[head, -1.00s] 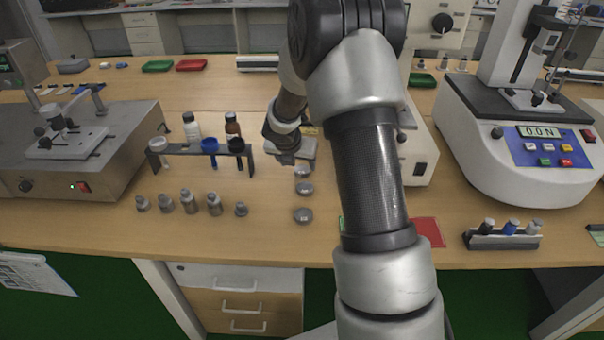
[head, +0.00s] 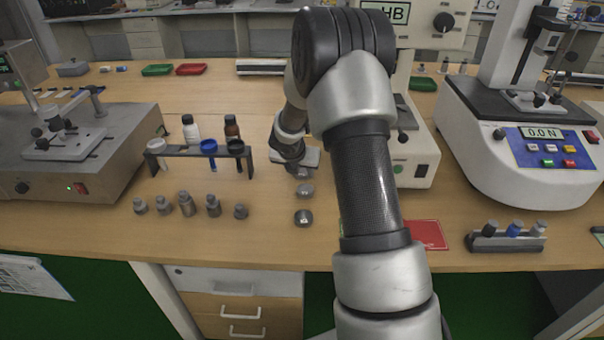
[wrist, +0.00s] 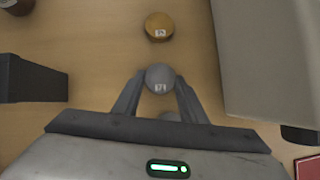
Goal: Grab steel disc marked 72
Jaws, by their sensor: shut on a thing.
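A grey steel disc (wrist: 160,77) sits between my fingertips in the wrist view. Its small label looks like 71 or 72; the last digit is hard to read. My gripper (wrist: 160,84) is shut on this disc, one finger on each side. In the head view my gripper (head: 299,170) is low over the bench, right of the tube rack, and mostly hides the held disc. Two more steel discs, a middle one (head: 305,191) and a nearest one (head: 303,218), lie in front of it with unreadable labels.
A brass disc (wrist: 159,27) lies just beyond the held one. The dark tube rack (head: 200,151) stands at left and a white tester (head: 415,150) close at right. Several small metal weights (head: 186,204) stand front left. A red card (head: 427,235) lies front right.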

